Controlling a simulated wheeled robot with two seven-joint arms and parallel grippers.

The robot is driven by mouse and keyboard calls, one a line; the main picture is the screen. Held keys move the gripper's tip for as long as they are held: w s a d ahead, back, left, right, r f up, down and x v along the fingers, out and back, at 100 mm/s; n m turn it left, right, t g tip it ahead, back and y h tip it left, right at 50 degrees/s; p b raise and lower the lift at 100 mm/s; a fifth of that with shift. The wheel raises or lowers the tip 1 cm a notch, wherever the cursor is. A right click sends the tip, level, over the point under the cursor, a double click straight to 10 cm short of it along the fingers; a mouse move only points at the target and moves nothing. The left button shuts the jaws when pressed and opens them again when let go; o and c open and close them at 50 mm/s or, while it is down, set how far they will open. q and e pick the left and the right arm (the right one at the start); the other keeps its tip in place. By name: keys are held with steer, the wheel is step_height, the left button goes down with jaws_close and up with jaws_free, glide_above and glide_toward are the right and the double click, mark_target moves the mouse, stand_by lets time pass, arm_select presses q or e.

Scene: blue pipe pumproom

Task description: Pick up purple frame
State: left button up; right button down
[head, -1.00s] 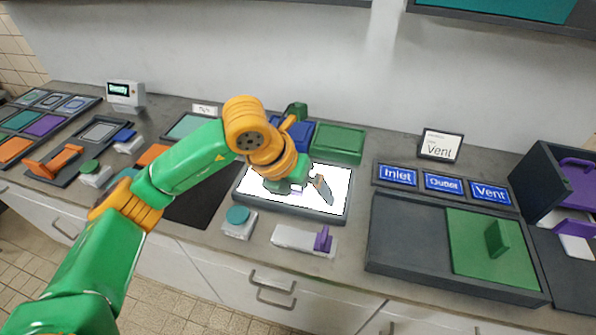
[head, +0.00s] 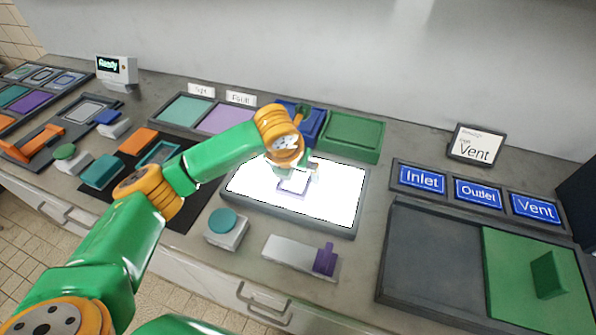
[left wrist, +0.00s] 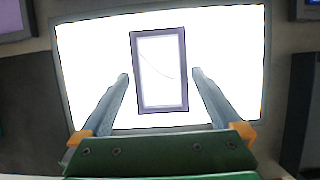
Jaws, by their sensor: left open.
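The purple frame (left wrist: 159,70) lies on the bright white lit panel (left wrist: 90,60), a thin purple rectangle with a pale middle crossed by a fine dark curved line. In the head view the frame (head: 293,184) shows partly below my left gripper (head: 305,178). In the left wrist view my left gripper (left wrist: 160,78) is open, with one finger on either side of the frame's lower half and a gap on both sides. Nothing is between the fingers in a grip. The height of the fingertips above the panel is hard to tell. My right gripper is out of view.
Blue and green bins (head: 352,137) stand behind the panel. A teal button box (head: 226,226) and a white block with a purple handle (head: 300,256) are in front. A grey tray with a green sliding cover (head: 535,280) is at the right.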

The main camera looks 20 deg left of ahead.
arm_select(q)
steer(key=shift+w+f, duration=0.1)
steer(key=shift+f, duration=0.2)
steer(key=shift+r, duration=0.1)
steer(key=c, duration=1.3)
